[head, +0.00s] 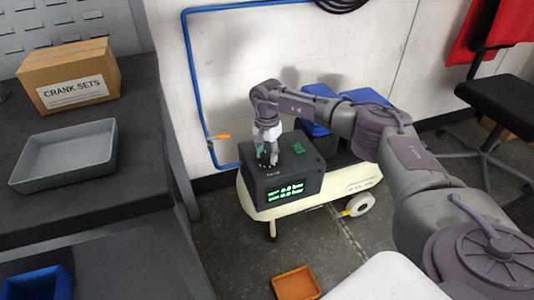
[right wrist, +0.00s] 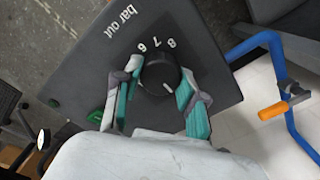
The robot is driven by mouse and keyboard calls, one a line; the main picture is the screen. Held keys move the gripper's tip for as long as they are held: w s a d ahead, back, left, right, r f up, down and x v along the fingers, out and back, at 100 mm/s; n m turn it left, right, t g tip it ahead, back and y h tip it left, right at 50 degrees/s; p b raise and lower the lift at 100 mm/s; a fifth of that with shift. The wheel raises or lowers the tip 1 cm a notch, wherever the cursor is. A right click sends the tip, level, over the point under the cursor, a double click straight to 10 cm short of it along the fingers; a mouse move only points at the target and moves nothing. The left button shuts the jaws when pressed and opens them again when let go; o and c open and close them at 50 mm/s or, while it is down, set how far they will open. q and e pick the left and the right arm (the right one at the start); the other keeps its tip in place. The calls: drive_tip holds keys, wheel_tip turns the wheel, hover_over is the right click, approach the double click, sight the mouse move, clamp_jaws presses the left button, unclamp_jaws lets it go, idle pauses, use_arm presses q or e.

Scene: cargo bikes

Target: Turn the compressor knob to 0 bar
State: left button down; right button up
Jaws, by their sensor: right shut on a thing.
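The compressor (head: 345,183) is a cream tank on wheels with a dark control box (head: 250,183) on top. A green lit display (head: 286,192) is on the box's front; I cannot read its value surely. My right gripper (head: 268,160) points down at the box top. In the right wrist view, the round black knob (right wrist: 158,72) sits between the teal pads of my right gripper (right wrist: 160,88), which is shut on it. The knob's white mark points toward the wrist side. Printed 6, 7, 8 and "bar out" show beyond the knob; other numbers are hidden. My left gripper is out of view.
A green button (head: 298,148) is on the box top. A blue pipe (head: 193,85) with an orange-handled valve (head: 220,136) runs on the wall. A workbench with a grey tray (head: 65,180) and cardboard box (head: 70,72) stands left. An orange tray (head: 296,284) lies on the floor.

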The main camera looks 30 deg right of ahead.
sight(267, 154)
drive_tip(key=o, duration=1.1)
drive_tip(key=shift+o, duration=0.2)
wheel_tip(267, 154, up, 12)
